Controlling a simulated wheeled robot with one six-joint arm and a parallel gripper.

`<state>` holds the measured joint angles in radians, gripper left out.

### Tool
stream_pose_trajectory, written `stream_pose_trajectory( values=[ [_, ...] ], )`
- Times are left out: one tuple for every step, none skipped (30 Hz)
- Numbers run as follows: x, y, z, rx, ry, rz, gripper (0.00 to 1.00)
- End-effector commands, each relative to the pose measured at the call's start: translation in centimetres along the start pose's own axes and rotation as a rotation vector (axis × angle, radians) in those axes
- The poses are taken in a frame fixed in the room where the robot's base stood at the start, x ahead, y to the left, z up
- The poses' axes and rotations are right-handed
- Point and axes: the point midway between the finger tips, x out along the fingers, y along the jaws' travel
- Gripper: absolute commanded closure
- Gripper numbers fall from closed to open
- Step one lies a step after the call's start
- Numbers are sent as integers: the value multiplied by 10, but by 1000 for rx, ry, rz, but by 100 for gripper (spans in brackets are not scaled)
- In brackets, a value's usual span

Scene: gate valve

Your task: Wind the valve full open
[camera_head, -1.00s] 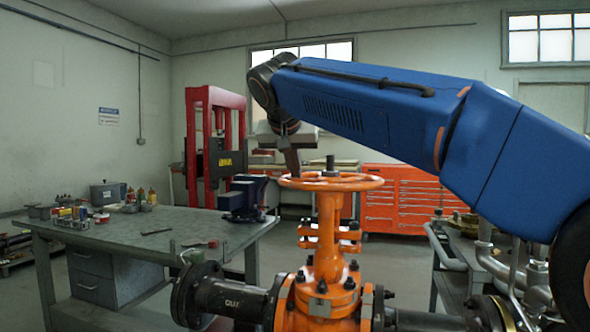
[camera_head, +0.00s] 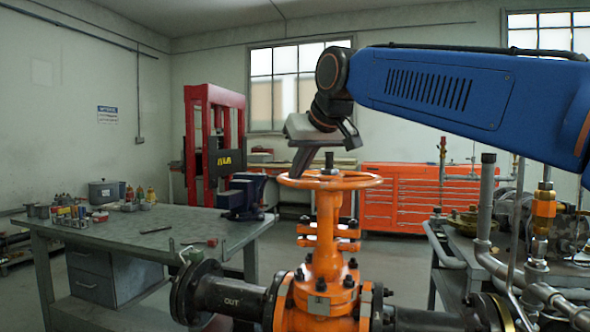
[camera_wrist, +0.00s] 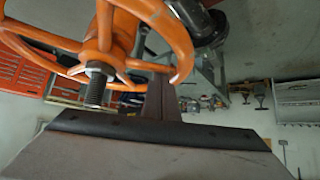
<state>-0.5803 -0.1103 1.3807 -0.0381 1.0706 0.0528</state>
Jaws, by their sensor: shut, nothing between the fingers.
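The orange valve handwheel (camera_head: 345,184) lies level on top of the orange valve body (camera_head: 328,245). A dark stem (camera_head: 329,160) stands up through its hub. My gripper (camera_head: 296,171) slants down at the left part of the rim, its fingers shut with nothing between them. In the wrist view the handwheel (camera_wrist: 172,35) fills the upper left, with the threaded stem (camera_wrist: 97,85) at its hub. My shut fingers (camera_wrist: 161,98) point toward the rim there. I cannot tell whether the fingertips touch the rim or a spoke.
A grey workbench (camera_head: 110,240) with small items and a vise (camera_head: 243,197) stands at the left. A red press (camera_head: 213,145) and an orange tool cabinet (camera_head: 405,195) are behind. Pipes (camera_head: 487,200) and a cluttered bench stand at the right.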

Motion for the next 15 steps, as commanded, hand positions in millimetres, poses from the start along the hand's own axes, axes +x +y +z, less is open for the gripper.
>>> stream_pose_trajectory(
  values=[
    [-3, 3, 4, -24, -2, -28, 100],
    [-4, 3, 5, -42, -2, -47, 100],
    [-6, 3, 7, -67, -3, -72, 100],
    [-8, 4, 9, -85, -3, -91, 100],
    [-9, 4, 11, -105, -3, -110, 100],
    [-11, 5, 13, -129, -3, -136, 100],
    [-13, 5, 14, -147, -3, -155, 100],
    [-15, 6, 16, -165, -3, -175, 100],
    [-17, 7, 18, -191, -3, -200, 100],
    [-18, 8, 19, -209, -3, -220, 100],
    [-20, 9, 21, -228, -4, -239, 100],
    [-22, 10, 23, -253, -3, -265, 100],
    [-23, 11, 24, -271, -4, -284, 100],
    [-25, 12, 26, -291, -3, -304, 100],
    [-26, 13, 28, -316, -4, -330, 100]
  ],
)
